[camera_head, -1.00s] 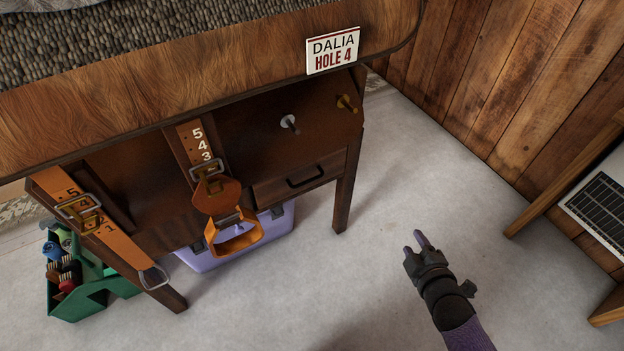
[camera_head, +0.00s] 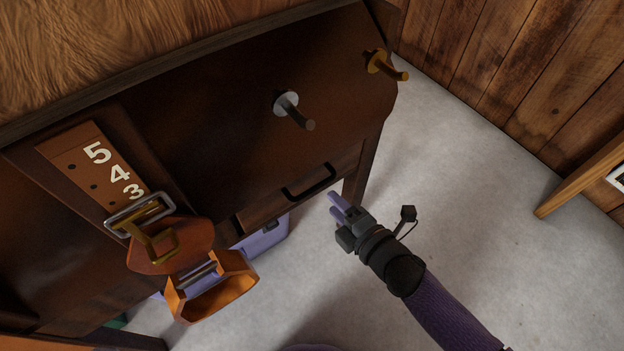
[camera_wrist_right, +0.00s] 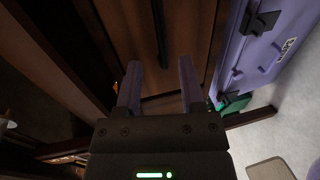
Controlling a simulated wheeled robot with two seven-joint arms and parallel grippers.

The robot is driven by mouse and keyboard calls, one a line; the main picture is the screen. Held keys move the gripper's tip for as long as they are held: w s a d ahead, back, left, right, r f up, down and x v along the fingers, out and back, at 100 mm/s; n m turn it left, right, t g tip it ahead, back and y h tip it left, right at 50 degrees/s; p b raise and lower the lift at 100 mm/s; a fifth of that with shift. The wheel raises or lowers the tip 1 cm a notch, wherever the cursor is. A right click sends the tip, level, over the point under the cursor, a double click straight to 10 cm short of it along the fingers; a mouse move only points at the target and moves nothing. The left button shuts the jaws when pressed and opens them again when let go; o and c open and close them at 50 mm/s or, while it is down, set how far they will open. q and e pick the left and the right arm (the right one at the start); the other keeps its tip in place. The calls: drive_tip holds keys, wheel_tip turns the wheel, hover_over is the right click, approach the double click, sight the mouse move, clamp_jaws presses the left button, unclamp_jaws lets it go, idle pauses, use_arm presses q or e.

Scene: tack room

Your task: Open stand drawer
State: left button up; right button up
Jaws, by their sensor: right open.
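The stand is a dark brown wooden piece with a small drawer (camera_head: 268,211) low on its front. The drawer has a black bar handle (camera_head: 310,184) and looks shut. My right gripper (camera_head: 335,204) is just in front of and below the handle's right end, apart from it in the head view. In the right wrist view its two purple fingers (camera_wrist_right: 160,88) are spread with nothing between them, facing dark wood. A thin dark bar beyond them may be the handle; I cannot tell. My left gripper is not in view.
A grey peg (camera_head: 292,110) and a brass peg (camera_head: 385,66) stick out above the drawer. An orange stirrup (camera_head: 212,290) hangs on a numbered strap (camera_head: 95,165) at left. A lavender box (camera_head: 265,236) sits under the stand. The floor (camera_head: 470,210) at right is clear.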

sight(317, 186)
drive_tip(key=b+x, duration=0.1)
drive_tip(key=x, duration=0.2)
drive_tip(key=b+x, duration=0.1)
drive_tip(key=x, duration=0.1)
drive_tip(key=shift+w+a+f+b, duration=0.15)
drive_tip(key=shift+w+f+b, duration=0.1)
drive_tip(key=shift+f+b, duration=0.15)
drive_tip(key=shift+w+a, duration=0.35)
drive_tip(key=shift+w, duration=0.15)
drive_tip(key=shift+r, duration=0.1)
drive_tip(key=c, duration=0.4)
clamp_jaws()
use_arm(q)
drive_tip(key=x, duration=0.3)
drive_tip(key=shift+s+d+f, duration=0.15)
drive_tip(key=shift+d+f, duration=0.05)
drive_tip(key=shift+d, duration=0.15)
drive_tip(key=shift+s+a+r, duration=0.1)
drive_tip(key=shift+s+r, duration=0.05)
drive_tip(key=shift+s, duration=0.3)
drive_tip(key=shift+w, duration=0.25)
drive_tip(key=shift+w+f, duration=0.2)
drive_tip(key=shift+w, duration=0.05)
